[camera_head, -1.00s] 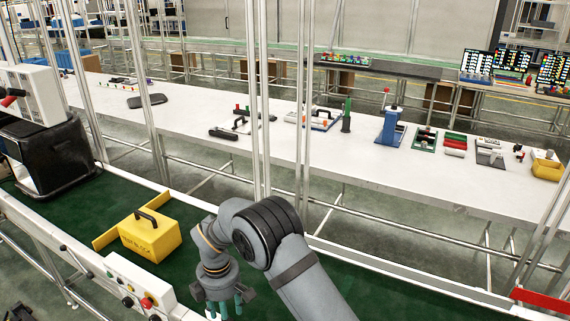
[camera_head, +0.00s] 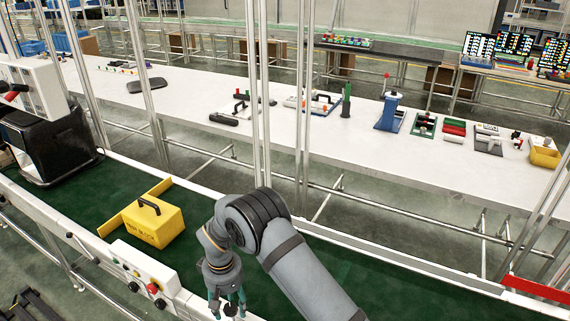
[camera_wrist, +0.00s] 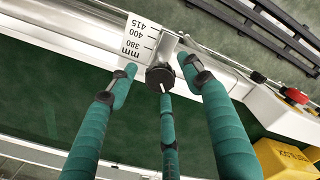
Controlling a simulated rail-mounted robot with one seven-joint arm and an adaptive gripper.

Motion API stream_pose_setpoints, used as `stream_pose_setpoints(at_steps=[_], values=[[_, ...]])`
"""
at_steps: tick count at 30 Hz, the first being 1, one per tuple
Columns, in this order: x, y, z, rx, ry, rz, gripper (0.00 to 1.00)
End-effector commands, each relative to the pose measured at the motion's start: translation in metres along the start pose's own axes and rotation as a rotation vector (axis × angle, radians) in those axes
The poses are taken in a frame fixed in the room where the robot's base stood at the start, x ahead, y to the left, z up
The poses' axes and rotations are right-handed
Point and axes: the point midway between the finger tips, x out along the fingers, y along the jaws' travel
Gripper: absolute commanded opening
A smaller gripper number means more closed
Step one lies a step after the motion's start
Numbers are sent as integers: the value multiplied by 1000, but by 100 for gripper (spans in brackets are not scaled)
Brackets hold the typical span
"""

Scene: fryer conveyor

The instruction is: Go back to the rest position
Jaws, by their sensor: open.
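My gripper (camera_head: 228,306) hangs at the lower middle of the head view, above the near edge of the green conveyor belt (camera_head: 370,283). Beyond the fingertips are a metal rail, a black knob (camera_wrist: 160,78) and a scale marked in mm (camera_wrist: 141,38). I cannot tell whether the fingers touch the knob.
A yellow block with a black handle (camera_head: 157,225) sits on the belt left of my gripper. A control panel with a red button (camera_head: 152,288) is on the near rail. Upright posts (camera_head: 256,100) stand before the white table (camera_head: 400,165).

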Motion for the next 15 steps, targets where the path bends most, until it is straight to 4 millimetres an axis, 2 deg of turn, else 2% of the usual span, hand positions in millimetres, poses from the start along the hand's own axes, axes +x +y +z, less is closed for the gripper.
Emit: stream_pose_setpoints(at_steps=[1, 8, 15], values=[[-5, 0, 0, 57, -2, 0, 50], [-5, 0, 1, 337, -2, 0, 50], [-29, 0, -1, 349, 3, -1, 50]])
